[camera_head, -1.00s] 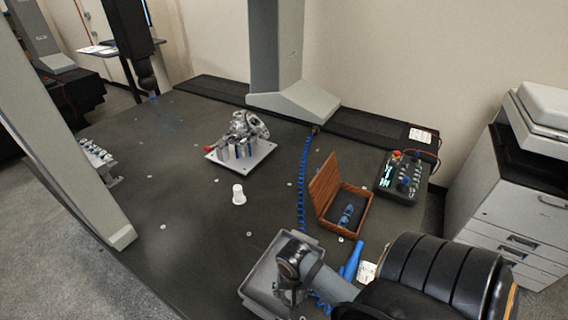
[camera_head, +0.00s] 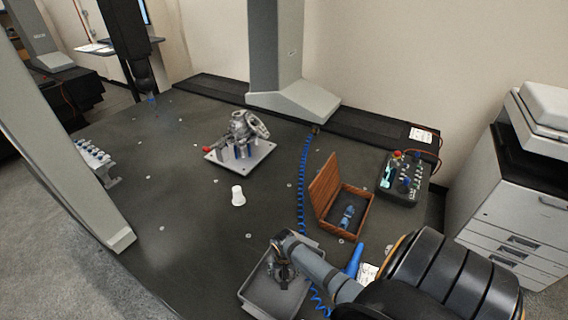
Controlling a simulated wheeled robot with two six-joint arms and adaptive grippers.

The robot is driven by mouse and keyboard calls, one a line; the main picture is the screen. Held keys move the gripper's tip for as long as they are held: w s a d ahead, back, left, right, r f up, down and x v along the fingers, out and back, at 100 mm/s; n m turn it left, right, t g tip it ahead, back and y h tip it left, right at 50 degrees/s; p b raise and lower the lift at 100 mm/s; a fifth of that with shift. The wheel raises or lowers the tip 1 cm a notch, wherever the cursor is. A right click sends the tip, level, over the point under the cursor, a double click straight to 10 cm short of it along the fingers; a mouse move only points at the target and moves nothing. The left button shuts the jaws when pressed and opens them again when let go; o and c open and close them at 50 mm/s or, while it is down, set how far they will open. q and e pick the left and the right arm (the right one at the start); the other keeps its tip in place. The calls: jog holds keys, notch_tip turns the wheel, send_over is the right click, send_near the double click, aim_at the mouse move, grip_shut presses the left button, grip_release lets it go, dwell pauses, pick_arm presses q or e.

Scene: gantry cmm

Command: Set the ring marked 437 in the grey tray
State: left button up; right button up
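The grey tray (camera_head: 256,299) sits at the near edge of the dark table, partly covered by my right arm. My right gripper (camera_head: 283,283) points down over the tray's inside. Its fingers are small and dark, and I cannot tell whether they are open or shut, or whether they hold anything. No ring marked 437 can be made out; any ring at the gripper is too small and too hidden to read. My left gripper is not in view.
An open wooden case (camera_head: 341,208) with a blue item inside stands beyond the tray. A control box (camera_head: 402,180) is to its right. A white cup (camera_head: 238,196) and a plate with a metal part (camera_head: 240,150) stand mid-table. A blue cable (camera_head: 302,185) runs nearby.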

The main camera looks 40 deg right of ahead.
jog(key=shift+f, duration=0.1)
jog(key=o, duration=1.5)
jog(key=r, duration=1.2)
jog(key=shift+s+a+r+p, duration=0.1)
jog(key=shift+s+a+p, duration=0.1)
jog(key=shift+s+p, duration=0.1)
